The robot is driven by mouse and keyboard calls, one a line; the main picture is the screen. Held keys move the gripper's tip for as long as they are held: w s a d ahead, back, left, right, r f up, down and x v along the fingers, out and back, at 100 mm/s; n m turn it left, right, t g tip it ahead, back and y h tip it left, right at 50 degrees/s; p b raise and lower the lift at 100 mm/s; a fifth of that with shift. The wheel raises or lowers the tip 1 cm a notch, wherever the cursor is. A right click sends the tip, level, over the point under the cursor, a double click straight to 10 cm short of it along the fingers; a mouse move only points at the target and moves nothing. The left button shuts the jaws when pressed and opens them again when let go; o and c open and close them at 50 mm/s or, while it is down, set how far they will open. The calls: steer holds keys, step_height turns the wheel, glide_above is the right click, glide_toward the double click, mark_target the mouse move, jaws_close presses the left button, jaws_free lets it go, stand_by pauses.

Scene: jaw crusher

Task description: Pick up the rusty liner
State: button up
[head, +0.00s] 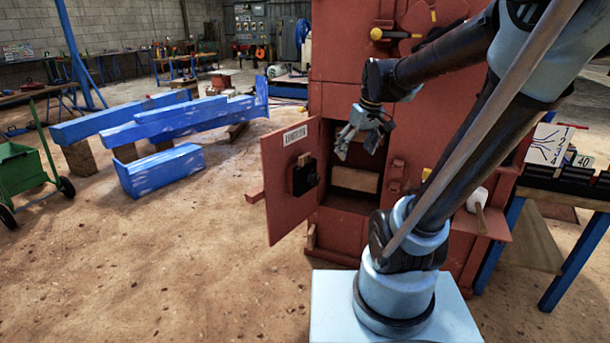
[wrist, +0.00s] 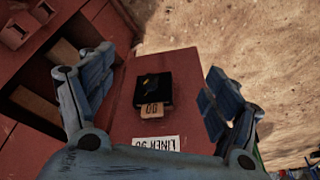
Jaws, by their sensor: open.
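My gripper (head: 357,146) is open and empty in front of the upper part of the open compartment in the red machine. In the wrist view its fingers (wrist: 158,75) stand wide apart on either side of the open red door (head: 287,180). The door carries a black holder (head: 304,175) with a tan tag; it also shows in the wrist view (wrist: 153,90), above a white label reading "LINER". A tan-brown block (head: 355,179) lies inside the compartment, below my gripper. I cannot tell for sure which piece is the rusty liner.
The red machine (head: 335,80) stands around the compartment. The open door juts out at the left. A bench (head: 580,190) with black parts and a card stands at right. Blue beams (head: 160,170) and a green cart (head: 25,170) are at left. The dirt floor in front is clear.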

steer(key=w+a+r+n+y, duration=0.1)
steer(key=w+a, duration=0.2)
steer(key=w, duration=0.2)
steer(key=w+a+r+n, duration=0.1)
steer(key=w+a+n, duration=0.15)
steer(key=w, duration=0.35)
steer(key=n, duration=0.2)
glide_toward(305, 155)
steer(key=shift+y, duration=0.4)
steer(key=x, duration=0.7)
steer(key=d+x, duration=0.1)
steer(key=x, duration=0.2)
steer(key=shift+w+a+f, duration=0.15)
steer(key=shift+w+f, duration=0.1)
steer(key=shift+f, duration=0.15)
jaws_close()
